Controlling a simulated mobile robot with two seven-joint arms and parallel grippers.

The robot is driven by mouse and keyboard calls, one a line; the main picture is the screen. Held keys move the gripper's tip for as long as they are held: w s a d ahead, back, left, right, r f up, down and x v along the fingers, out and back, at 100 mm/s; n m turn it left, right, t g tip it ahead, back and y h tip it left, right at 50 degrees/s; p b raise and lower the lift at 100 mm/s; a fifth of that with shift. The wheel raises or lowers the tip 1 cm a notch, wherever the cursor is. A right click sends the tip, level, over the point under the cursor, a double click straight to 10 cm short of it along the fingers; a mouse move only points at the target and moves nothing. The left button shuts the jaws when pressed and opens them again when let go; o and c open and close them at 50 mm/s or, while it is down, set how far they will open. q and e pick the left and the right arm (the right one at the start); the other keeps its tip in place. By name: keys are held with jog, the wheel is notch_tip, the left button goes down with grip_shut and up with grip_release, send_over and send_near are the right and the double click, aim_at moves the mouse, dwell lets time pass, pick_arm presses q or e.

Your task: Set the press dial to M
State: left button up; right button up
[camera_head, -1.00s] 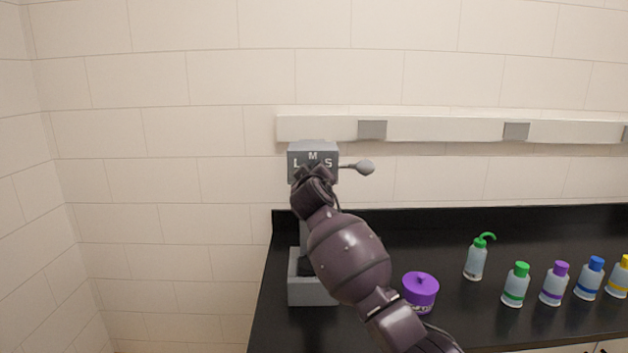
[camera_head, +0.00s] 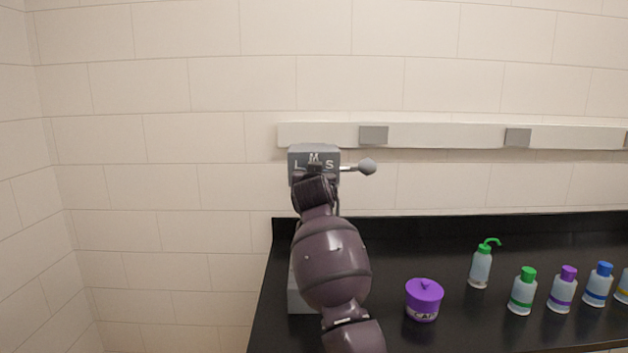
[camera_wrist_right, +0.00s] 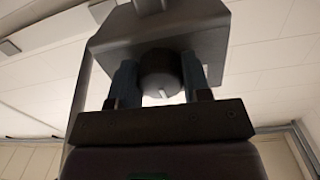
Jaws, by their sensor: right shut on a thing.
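The grey press (camera_head: 298,155) stands at the left end of the counter, with the letters L, M and S on its head. L is at left, M at top and S at right. My right gripper (camera_head: 315,176) is at the front of the head, below the M, and hides the dial in the head view. In the right wrist view, the dark round dial (camera_wrist_right: 159,70) sits between the two fingers of my right gripper (camera_wrist_right: 160,82), which is shut on it. A pale mark shows on the dial's face; which letter it points to cannot be told. My left gripper is out of view.
A lever with a grey ball (camera_head: 367,167) sticks out to the right of the press head. A purple-lidded pot (camera_head: 424,300) stands right of my arm. A green-topped wash bottle (camera_head: 481,268) and several colour-capped bottles (camera_head: 522,292) stand farther right. A pale rail (camera_head: 450,137) runs along the wall.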

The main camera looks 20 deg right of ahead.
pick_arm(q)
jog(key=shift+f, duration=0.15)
pick_arm(e)
jog(key=shift+m, duration=0.5)
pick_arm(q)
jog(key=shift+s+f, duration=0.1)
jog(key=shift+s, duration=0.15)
pick_arm(e)
jog(key=shift+r, duration=0.1)
jog(key=o, duration=0.9)
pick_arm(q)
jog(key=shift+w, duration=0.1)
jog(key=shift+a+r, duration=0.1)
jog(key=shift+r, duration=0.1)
pick_arm(e)
jog(key=shift+s, duration=0.15)
